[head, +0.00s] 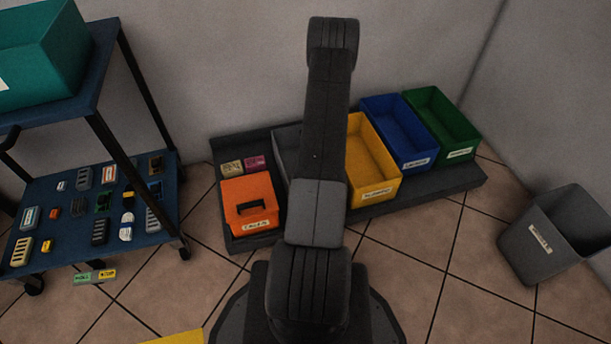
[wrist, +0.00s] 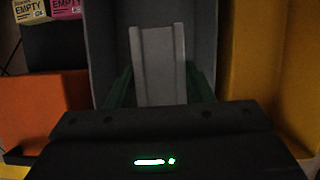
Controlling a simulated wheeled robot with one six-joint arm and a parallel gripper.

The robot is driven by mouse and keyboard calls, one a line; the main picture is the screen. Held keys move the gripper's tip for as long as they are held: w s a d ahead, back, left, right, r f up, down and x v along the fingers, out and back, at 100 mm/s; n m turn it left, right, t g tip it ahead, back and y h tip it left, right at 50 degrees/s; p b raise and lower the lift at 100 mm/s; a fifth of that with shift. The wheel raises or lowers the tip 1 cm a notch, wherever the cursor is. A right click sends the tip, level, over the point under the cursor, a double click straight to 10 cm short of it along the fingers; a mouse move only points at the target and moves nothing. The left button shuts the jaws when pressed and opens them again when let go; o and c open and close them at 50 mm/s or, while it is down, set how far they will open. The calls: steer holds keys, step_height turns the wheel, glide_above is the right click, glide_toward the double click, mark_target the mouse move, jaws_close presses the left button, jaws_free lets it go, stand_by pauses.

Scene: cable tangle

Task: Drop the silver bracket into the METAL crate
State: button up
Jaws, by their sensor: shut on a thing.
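My gripper (wrist: 159,84) is shut on a pale grey channel-shaped piece, the silver bracket (wrist: 158,62), held upright between its dark green fingers in the wrist view. Behind and around the bracket in that view is a grey crate (wrist: 205,40), between an orange and a yellow container. In the head view the grey crate (head: 286,145) is mostly hidden behind my arm, and its label does not show, so I cannot read whether it says METAL. My gripper and the bracket are hidden in the head view. I cannot tell whether the bracket is below the crate's rim.
An orange box (head: 250,202) with a handle stands left of the grey crate. Yellow (head: 372,165), blue (head: 398,133) and green (head: 441,125) crates stand to its right. A cart (head: 90,235) with small parts is at left. A grey bin (head: 552,245) stands at right.

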steer(key=shift+f, duration=0.45)
steer(key=shift+r, duration=0.1)
steer(key=o, duration=1.1)
steer(key=p+v, duration=0.4)
steer(key=v, duration=0.9)
steer(key=shift+s+r, duration=0.2)
steer(key=shift+r, duration=0.15)
